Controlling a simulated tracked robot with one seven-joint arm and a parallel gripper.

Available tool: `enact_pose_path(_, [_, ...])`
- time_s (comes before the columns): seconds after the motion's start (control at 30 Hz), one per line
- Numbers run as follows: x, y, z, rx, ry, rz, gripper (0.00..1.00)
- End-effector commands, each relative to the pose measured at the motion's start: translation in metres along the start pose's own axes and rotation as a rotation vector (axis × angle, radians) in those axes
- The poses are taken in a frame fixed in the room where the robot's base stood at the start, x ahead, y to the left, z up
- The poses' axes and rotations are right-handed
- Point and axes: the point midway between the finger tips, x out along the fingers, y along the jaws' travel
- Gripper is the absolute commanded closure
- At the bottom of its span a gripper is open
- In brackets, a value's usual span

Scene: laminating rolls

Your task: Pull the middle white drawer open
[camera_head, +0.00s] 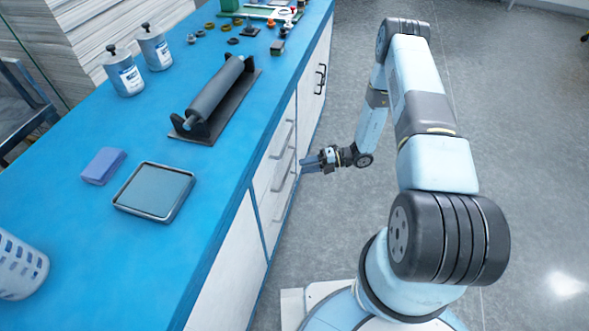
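The white drawers are stacked in the side of the blue-topped bench, with pale bar handles on their fronts. The middle white drawer (272,182) shows at a steep angle, its front looking flush with the bench side. My gripper (303,164) is beside the drawer fronts, close to the handles, with its dark fingers pointing left toward them. I cannot tell whether the fingers touch a handle or how far apart they are. The lower part of the drawer stack is seen too steeply to make out clearly.
The blue bench top (215,245) bears a black roller on a stand (216,92), a grey tray (154,192), a purple block (103,166), two metal canisters (124,74) and a white perforated basket (18,268). A cabinet door with a black handle (320,79) stands beyond the drawers. The grey floor (510,110) is clear to the right.

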Motion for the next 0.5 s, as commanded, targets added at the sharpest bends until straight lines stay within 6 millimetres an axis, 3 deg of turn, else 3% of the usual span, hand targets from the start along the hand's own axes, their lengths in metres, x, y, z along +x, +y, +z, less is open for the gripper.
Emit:
enact_pose_path(0.2, [0.036,0.0,-0.001,0.001,0.003,-0.001,0.62])
enact_pose_path(0.5, [0.058,0.0,0.0,0.0,0.0,-0.001,0.62])
